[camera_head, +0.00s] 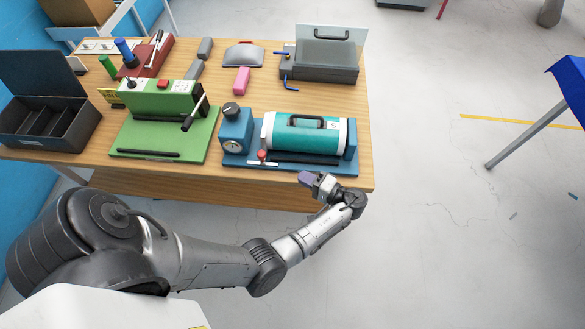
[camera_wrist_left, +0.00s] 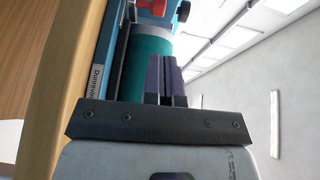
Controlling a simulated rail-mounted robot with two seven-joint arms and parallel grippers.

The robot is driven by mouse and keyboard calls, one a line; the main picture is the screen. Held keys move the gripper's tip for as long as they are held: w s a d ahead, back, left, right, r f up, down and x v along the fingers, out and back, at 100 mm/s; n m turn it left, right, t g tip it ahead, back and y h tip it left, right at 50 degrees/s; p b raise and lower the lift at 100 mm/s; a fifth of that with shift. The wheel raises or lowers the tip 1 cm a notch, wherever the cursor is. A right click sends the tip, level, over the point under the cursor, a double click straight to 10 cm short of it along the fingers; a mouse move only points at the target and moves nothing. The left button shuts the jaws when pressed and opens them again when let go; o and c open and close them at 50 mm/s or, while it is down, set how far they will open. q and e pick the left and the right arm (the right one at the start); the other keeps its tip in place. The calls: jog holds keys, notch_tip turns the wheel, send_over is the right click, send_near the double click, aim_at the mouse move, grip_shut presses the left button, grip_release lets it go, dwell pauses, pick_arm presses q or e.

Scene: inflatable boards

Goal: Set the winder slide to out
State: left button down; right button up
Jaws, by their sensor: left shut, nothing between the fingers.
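A blue board (camera_head: 235,160) at the front right of the table carries a teal drum (camera_head: 300,134) with a black handle on top. A blue block with a dial gauge (camera_head: 234,146) stands at its left end. A small red knob (camera_head: 262,155) sits in front, by a pale strip; I cannot tell whether this is the winder slide or how it is set. My left gripper (camera_head: 308,180) is shut and empty, just off the table's front edge, before the drum. In the left wrist view its fingers (camera_wrist_left: 166,78) are together before the teal drum (camera_wrist_left: 151,52), with the red knob (camera_wrist_left: 183,11) above.
A green board (camera_head: 204,142) with a green box stands left of the blue one. Behind are a red unit (camera_head: 150,58), a pink block (camera_head: 236,80) and a grey case (camera_head: 320,74). A black compartment box (camera_head: 75,134) stands far left.

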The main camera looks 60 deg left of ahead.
aim_at(265, 157)
pick_arm(q)
jog(key=p+x, duration=0.2)
jog(key=x, duration=0.9)
jog(key=shift+a, duration=0.1)
jog(key=shift+x, duration=0.9)
pick_arm(e)
jog(key=shift+d+r, duration=0.15)
jog(key=shift+r, duration=1.2)
pick_arm(q)
jog(key=shift+f, duration=0.1)
pick_arm(e)
jog(key=shift+w, duration=0.1)
